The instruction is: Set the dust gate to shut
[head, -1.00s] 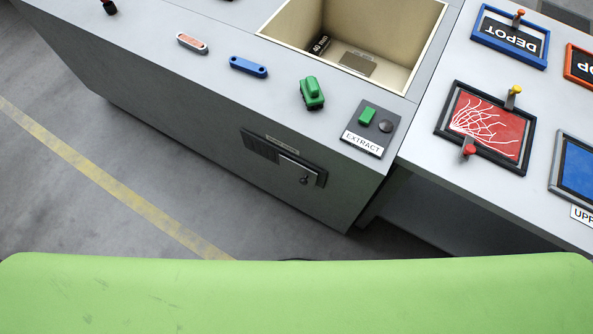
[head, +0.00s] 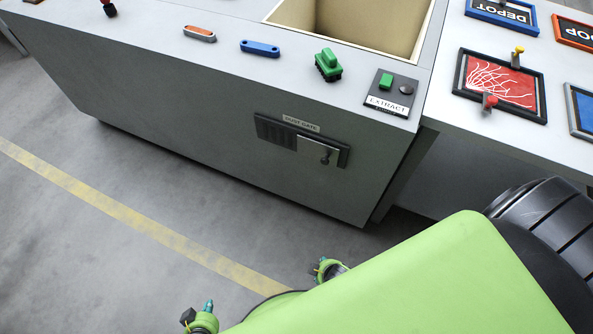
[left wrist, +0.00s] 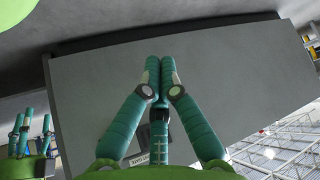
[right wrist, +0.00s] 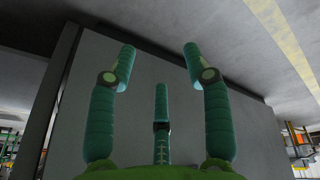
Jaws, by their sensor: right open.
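The dust gate (head: 301,141) is a dark framed panel on the front of the grey console, under a small label. Its light plate with a dark knob (head: 325,157) sits at the right; dark slats show uncovered at the left. My left gripper (head: 204,312) is low in the head view, below and left of the gate, apart from it. In the left wrist view its front fingers (left wrist: 160,72) are together and empty. Part of the gate (left wrist: 138,160) shows behind them. My right gripper (head: 322,267) is partly hidden; the right wrist view shows its fingers (right wrist: 160,65) spread and empty.
The grey console front (head: 210,125) stands ahead. On its top are an EXTRACT switch (head: 387,82), a green block (head: 328,65), a blue part (head: 260,48) and an open bin (head: 375,22). The floor (head: 90,230) before it is clear.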

